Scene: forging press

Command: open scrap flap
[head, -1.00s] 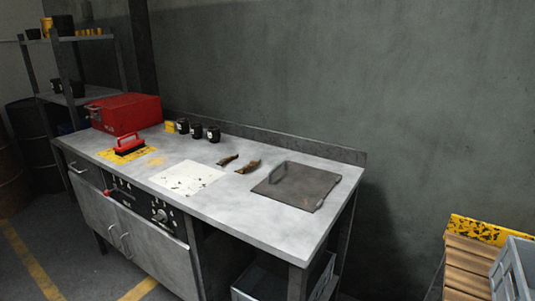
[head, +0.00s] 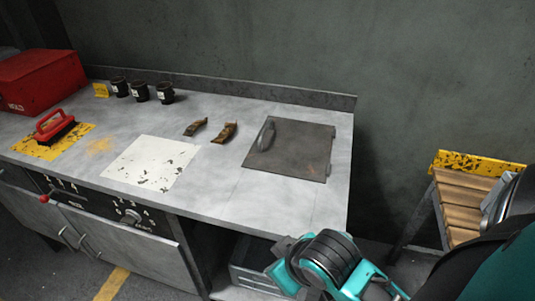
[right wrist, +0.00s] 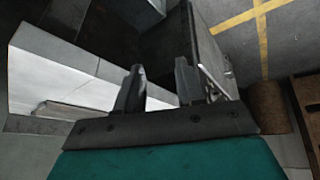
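The scrap flap (head: 300,158) is a dark, worn metal plate lying shut, flat on the right part of the grey workbench. Its grey bar handle (head: 266,135) stands up along the left side of the plate. My right arm comes in at the lower right of the head view, in front of the bench's near edge and short of the flap. In the right wrist view my right gripper (right wrist: 158,88) has its two fingers apart with nothing between them. The flap cannot be made out in that view. My left gripper is not in view.
Two brown curved pieces (head: 224,132) lie left of the flap, near a white scuffed plate (head: 150,162). Black cups (head: 139,92), a red box (head: 38,82) and a red-handled brush (head: 54,128) stand farther left. A wooden-slatted stand (head: 462,205) is at the right.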

